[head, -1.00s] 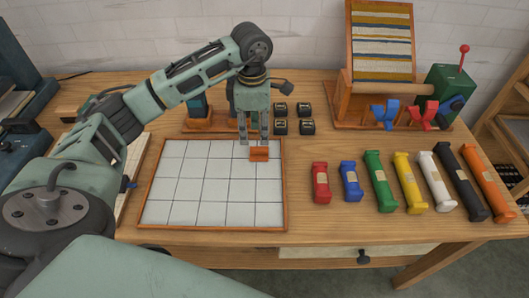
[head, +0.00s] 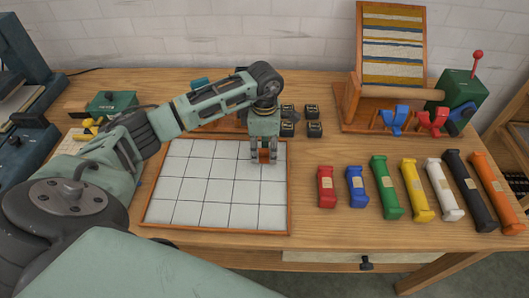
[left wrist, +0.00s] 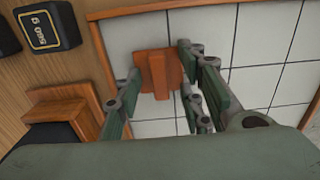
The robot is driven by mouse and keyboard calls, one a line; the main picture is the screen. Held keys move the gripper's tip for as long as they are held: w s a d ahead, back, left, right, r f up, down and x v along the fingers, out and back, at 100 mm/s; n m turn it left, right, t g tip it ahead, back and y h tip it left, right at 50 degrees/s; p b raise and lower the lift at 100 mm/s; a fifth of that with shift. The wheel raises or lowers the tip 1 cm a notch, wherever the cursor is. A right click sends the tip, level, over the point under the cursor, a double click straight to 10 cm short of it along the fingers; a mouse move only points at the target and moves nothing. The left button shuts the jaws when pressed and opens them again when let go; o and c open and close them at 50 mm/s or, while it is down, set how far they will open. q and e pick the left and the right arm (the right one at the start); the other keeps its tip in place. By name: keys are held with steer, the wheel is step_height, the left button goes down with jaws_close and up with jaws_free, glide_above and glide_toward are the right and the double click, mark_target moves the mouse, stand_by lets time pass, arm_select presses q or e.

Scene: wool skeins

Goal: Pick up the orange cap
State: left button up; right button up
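The orange cap (head: 264,156) lies in the back right part of the white gridded tray (head: 290,190). In the left wrist view the cap (left wrist: 157,66) shows as a flat orange-brown piece with a raised ridge across its middle. My left gripper (head: 264,164) points down over it, with its fingers on either side and largely hiding it in the head view. In the left wrist view the left gripper (left wrist: 158,78) is open, with gaps between its fingers and the ridge. My right gripper is in neither view.
Several dark weights (head: 314,129) stand behind the tray. To the right lie several wool skeins, from red (head: 326,187) to orange (head: 497,190). A wooden loom (head: 386,50) and a green box with a red-knobbed lever (head: 458,85) stand at the back right.

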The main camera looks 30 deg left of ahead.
arm_select(q)
jaws_close()
stand_by(0.3)
